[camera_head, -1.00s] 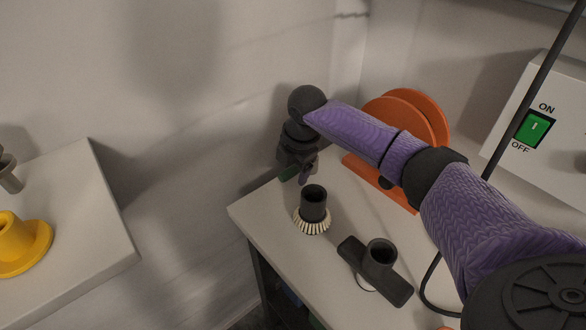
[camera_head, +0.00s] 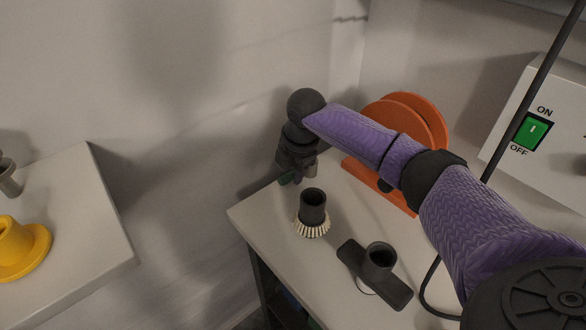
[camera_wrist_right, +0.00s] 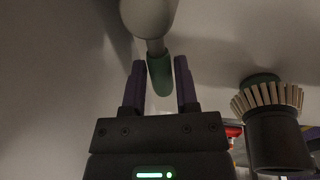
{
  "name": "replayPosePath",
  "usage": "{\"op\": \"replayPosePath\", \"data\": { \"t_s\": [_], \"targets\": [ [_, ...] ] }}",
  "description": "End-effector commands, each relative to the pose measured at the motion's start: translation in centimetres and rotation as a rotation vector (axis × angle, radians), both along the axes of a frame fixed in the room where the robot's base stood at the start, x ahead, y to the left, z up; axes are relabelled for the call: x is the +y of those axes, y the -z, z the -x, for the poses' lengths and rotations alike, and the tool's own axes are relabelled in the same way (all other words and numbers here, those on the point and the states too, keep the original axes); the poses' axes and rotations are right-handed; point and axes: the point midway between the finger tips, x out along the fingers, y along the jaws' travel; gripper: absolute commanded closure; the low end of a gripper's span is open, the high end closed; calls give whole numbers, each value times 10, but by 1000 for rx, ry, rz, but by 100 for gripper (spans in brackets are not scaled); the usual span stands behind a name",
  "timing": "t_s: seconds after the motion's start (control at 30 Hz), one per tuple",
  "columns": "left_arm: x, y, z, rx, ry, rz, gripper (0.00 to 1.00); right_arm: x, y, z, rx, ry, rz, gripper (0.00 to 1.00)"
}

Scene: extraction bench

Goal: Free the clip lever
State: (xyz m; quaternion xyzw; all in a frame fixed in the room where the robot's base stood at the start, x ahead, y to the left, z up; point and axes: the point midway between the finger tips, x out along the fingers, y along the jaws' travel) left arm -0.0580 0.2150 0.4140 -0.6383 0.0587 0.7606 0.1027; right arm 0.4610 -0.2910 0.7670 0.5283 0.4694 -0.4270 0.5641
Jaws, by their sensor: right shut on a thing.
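My right arm comes in from the right, and its dark right gripper (camera_head: 291,176) hangs at the bench's far left corner. In the right wrist view its two purple fingers (camera_wrist_right: 160,84) are shut on a green-tipped lever (camera_wrist_right: 160,74). The lever's green end lies between them and its pale rounded part (camera_wrist_right: 149,17) is above. In the head view only a bit of green (camera_head: 286,178) shows by the fingers; my wrist hides the rest. My left gripper is not in view.
A round brush (camera_head: 312,212) and a dark flat nozzle (camera_head: 378,271) stand on the white bench (camera_head: 322,259). An orange reel (camera_head: 428,112) is behind my arm. A yellow flanged part (camera_head: 22,250) sits on another white surface at left, across a gap. A switch box (camera_head: 560,110) is at right.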

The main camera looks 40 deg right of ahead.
Motion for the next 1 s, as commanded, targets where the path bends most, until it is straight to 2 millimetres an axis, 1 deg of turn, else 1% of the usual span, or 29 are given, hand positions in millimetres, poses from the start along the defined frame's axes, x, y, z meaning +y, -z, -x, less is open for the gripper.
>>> {"op": "replayPosePath", "data": {
  "t_s": [0.17,0.47,0.73,0.87,1.0],
  "targets": [
    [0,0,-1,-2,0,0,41,0,0,0,2,0,0,100],
    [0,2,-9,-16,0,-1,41,0,1,0,2,0,0,100],
    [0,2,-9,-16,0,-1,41,0,1,0,2,0,0,100],
    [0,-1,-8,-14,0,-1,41,0,0,1,3,-14,1,100],
    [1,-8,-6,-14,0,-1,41,-1,-2,4,3,-59,0,100]
  ]
}}
